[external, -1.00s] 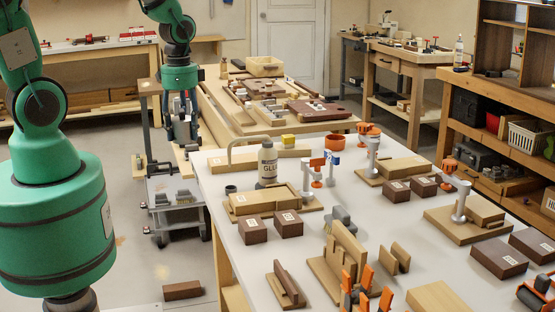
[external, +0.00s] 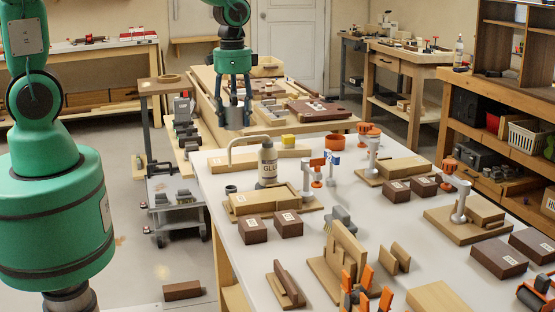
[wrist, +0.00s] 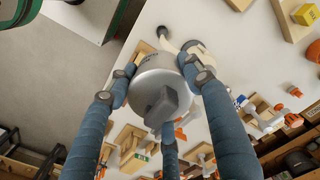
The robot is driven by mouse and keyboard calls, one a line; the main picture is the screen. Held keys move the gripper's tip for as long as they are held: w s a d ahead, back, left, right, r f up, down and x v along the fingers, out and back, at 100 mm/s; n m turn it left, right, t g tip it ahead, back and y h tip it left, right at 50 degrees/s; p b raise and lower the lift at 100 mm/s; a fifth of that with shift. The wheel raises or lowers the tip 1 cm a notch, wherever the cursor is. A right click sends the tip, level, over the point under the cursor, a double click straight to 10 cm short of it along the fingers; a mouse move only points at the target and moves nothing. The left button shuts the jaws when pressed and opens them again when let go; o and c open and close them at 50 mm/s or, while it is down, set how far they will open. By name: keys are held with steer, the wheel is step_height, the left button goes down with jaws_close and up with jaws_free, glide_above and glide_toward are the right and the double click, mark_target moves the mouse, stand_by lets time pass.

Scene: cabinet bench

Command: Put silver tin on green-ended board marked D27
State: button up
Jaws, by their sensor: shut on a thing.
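In the external view the tin shows only as a small grey patch between the fingers. Several wooden boards and blocks with white labels lie on the table, but the labels are too small to read.
Brown blocks (external: 253,230), clamps and wooden fixtures crowd the white table (external: 232,273). Its front left strip is bare.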

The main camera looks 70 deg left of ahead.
steer(key=w+d+r+p, duration=0.2)
steer(key=w+d, duration=1.1)
steer(key=w, duration=0.1)
steer(key=p, duration=0.5)
glide_above(426, 302)
step_height(426, 302, down, 5)
steer(key=shift+f, duration=2.65)
steer(key=shift+f, duration=3.1)
steer(key=shift+f, duration=0.15)
